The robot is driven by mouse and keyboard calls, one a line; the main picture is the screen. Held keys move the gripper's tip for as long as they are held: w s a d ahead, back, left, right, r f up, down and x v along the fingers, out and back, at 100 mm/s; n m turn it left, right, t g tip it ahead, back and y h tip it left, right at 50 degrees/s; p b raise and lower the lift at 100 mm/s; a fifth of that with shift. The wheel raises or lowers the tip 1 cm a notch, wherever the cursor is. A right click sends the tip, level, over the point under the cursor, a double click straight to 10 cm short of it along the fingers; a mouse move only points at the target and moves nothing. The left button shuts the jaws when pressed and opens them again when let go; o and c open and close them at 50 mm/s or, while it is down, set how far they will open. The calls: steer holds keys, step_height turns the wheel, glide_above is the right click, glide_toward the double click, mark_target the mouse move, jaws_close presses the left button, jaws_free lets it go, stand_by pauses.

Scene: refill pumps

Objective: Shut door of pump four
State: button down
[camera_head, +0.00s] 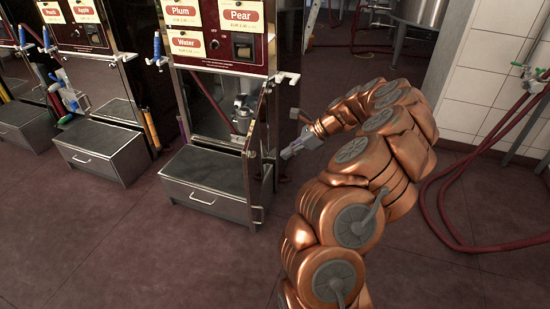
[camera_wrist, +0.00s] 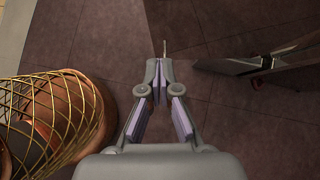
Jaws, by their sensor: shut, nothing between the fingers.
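The nearest pump (camera_head: 215,70) carries Plum, Pear and Water signs; I see no pump number. Its narrow metal-framed door (camera_head: 250,150) stands open at the right side of the bay, jutting toward the front. A pale handle or latch (camera_head: 288,78) sticks out at its upper right. My gripper (camera_head: 290,152) is just right of the door, at about mid-height, pointing left toward it. Whether it touches the door is unclear. In the wrist view my gripper (camera_wrist: 161,70) is shut and empty, with the floor beyond; a dark metal edge (camera_wrist: 235,66) lies to its right.
A grey drawer box (camera_head: 205,172) stands under the bay. Another pump (camera_head: 95,75) with a similar box (camera_head: 95,145) is to the left. Red hoses (camera_head: 440,200) hang and lie by the white tiled wall (camera_head: 490,90) at right. The front floor is clear.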

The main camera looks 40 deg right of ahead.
mark_target(249, 170)
steer(key=x, duration=0.3)
steer(key=r+x, duration=0.1)
steer(key=x, duration=0.3)
steer(key=w+a+x, duration=0.1)
steer(key=x, duration=0.3)
steer(key=shift+a+r, duration=0.1)
steer(key=shift+r, duration=0.15)
steer(key=shift+w+a, duration=0.3)
steer(key=shift+w, duration=0.05)
steer(key=shift+w+a, duration=0.1)
steer(key=shift+a, duration=0.05)
